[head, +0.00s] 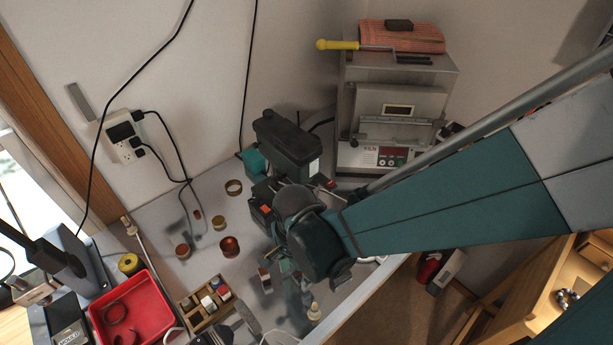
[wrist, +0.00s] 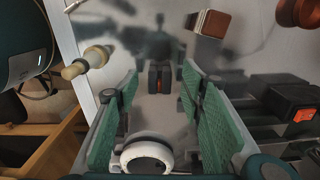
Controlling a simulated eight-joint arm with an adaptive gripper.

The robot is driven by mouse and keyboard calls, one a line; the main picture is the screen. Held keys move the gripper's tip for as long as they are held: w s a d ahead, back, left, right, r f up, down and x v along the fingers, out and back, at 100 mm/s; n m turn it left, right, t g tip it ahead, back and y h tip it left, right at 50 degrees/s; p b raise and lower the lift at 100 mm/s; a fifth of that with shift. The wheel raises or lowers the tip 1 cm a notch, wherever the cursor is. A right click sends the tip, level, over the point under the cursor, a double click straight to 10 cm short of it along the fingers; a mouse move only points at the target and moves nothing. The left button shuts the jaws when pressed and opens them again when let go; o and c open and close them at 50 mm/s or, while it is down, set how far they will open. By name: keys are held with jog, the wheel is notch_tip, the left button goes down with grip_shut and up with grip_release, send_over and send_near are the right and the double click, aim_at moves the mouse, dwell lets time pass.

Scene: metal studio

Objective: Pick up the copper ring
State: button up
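A shiny reddish-copper round piece (head: 230,246), which looks like the copper ring, sits on the grey bench left of my wrist. A copper-coloured round piece (wrist: 300,12), cut off by the top right corner in the wrist view, appears to be the same one. My gripper (wrist: 160,88) is open, its two green pads wide apart with nothing held between them. It is apart from the copper piece, above the bench. In the head view my gripper is mostly hidden under my wrist.
A red tray (head: 147,283) and a wooden compartment box (head: 186,304) are at the front left. A dark machine (head: 285,143) and a kiln (head: 390,125) stand behind. A white ring (wrist: 147,140) shows low in the wrist view.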

jog(key=shift+f, duration=1.05)
jog(key=c, duration=0.8)
